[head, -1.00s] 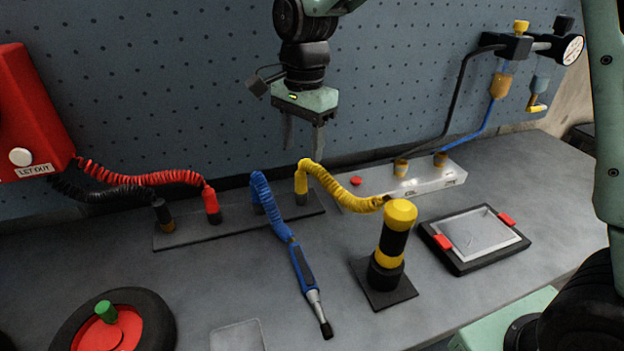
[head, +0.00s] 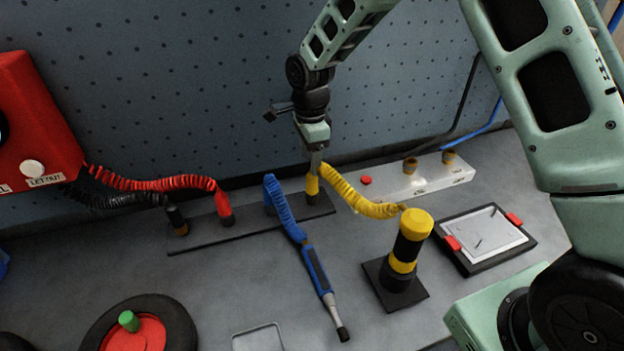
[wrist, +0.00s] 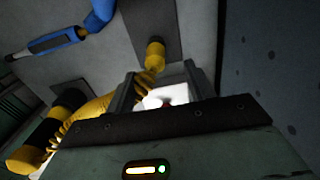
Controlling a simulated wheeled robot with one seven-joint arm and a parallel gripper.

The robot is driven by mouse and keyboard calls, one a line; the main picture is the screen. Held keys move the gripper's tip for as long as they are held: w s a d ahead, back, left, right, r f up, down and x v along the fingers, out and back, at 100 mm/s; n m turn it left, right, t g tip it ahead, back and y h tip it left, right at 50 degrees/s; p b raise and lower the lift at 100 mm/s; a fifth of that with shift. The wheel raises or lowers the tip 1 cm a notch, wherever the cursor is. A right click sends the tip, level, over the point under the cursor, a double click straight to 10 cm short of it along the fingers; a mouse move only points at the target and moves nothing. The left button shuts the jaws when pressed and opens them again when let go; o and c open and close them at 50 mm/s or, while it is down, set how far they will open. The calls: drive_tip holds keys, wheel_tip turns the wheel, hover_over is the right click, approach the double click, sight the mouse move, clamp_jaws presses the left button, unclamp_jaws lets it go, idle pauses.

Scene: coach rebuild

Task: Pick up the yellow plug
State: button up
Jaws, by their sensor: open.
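The yellow plug (head: 312,187) stands upright in the dark strip (head: 215,235) on the bench, with a yellow coiled hose (head: 362,205) running from it to the right. My gripper (head: 316,166) is right above the plug, pointing down, and partly overlaps its top in the head view. In the wrist view the plug (wrist: 155,52) shows just beyond the open fingers (wrist: 160,74), slightly left of their middle. Nothing is held. I cannot tell whether the fingers touch the plug or hose.
A blue coiled hose with a blue tool (head: 318,272) lies left and in front. A yellow-and-black post (head: 405,255) stands to the right on a dark base. A white block (head: 430,178) with a red button is behind right. A perforated wall (head: 200,90) rises behind.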

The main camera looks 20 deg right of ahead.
sight(312, 177)
drive_tip(key=shift+s+f+p, duration=0.2)
drive_tip(key=shift+f+p, duration=0.45)
drive_tip(key=shift+f, duration=0.8)
drive_tip(key=shift+s+f+p, duration=0.2)
drive_tip(key=shift+f+p, duration=0.4)
drive_tip(key=shift+f, duration=0.85)
drive_tip(key=c, duration=1.1)
